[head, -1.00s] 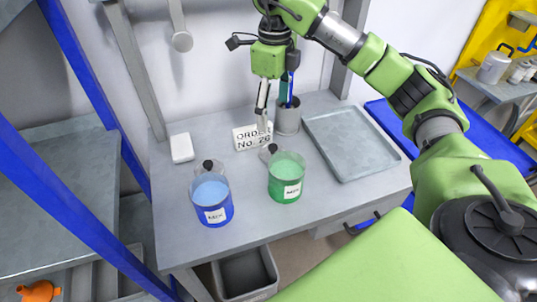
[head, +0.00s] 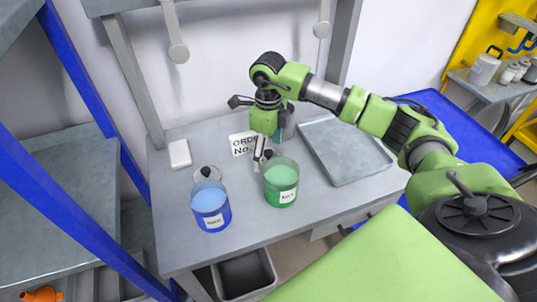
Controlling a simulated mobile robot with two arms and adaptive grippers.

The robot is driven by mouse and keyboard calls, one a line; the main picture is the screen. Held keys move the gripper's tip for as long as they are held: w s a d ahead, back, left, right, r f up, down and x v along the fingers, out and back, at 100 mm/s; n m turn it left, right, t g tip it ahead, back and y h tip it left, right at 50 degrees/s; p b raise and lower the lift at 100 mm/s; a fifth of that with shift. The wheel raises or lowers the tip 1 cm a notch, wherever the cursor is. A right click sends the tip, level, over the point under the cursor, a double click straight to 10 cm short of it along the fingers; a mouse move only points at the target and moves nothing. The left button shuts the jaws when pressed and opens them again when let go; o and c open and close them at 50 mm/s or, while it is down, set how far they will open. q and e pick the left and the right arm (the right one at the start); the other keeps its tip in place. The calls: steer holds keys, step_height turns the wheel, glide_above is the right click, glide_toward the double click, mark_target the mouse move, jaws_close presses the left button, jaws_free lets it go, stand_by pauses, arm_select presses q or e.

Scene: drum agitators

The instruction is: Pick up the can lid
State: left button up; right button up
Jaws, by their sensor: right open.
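Two pale can lids with black knobs lie on the grey table. One lid (head: 197,175) is behind the blue can (head: 211,207). The other lid's black knob (head: 268,154) shows behind the green can (head: 281,182), and most of that lid is hidden by the can and the gripper. My right gripper (head: 260,157) points down, open, with its fingertips beside this second knob. I cannot tell whether they touch it. Both cans carry white labels. My left gripper is out of view.
A grey tray (head: 345,152) lies on the right of the table (head: 165,235). An order sign (head: 242,143) and a small white block (head: 180,154) stand at the back. The holder behind my gripper is mostly hidden. A grey bin (head: 244,275) is below the front edge.

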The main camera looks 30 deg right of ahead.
steer(key=shift+f, duration=0.3)
steer(key=c, duration=1)
